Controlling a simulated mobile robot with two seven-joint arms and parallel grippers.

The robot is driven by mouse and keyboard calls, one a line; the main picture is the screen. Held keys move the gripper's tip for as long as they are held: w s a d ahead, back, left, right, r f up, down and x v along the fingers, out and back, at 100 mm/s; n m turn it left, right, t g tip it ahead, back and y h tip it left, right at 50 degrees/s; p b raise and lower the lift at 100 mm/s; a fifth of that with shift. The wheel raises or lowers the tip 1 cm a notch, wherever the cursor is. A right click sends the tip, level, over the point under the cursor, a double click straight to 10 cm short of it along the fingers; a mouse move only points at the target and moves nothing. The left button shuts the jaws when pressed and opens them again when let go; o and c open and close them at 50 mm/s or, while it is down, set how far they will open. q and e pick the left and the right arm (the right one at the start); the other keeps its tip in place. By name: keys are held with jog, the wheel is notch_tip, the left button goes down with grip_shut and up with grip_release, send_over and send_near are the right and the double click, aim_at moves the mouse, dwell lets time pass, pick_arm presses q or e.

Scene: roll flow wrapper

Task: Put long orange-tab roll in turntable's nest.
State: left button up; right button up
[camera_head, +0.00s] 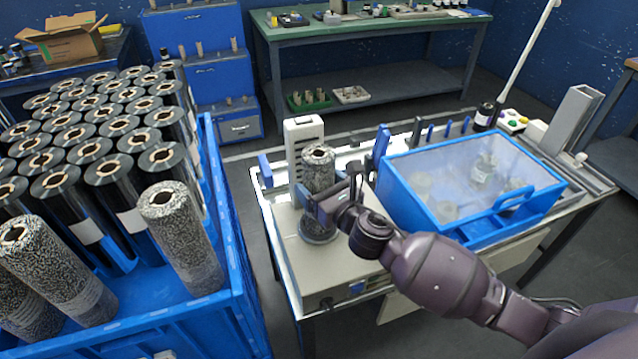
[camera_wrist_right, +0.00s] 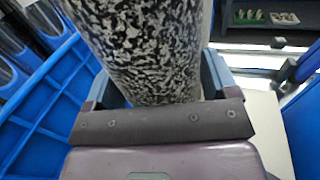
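A black-and-white speckled roll (camera_head: 318,172) stands upright over the round turntable (camera_head: 319,232) on the wrapper machine's near left part. My right gripper (camera_head: 322,205) reaches in from the right and is shut around the roll's lower part. In the right wrist view the speckled roll (camera_wrist_right: 150,50) fills the space between both fingers, which lie against its sides. The gripper hides the roll's lower end, so I cannot tell whether it rests in the nest. No orange tab shows on this roll. My left gripper is out of view.
A blue crate (camera_head: 222,215) at left holds many black-wrapped rolls and several speckled rolls (camera_head: 182,235). A blue-framed clear cover (camera_head: 470,180) stands right of the turntable. A white-grey upright unit (camera_head: 303,135) stands behind it. A green workbench (camera_head: 365,28) is at the back.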

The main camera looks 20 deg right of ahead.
jog(key=shift+o, duration=0.9)
jog(key=shift+r, duration=0.2)
jog(key=v, duration=1.2)
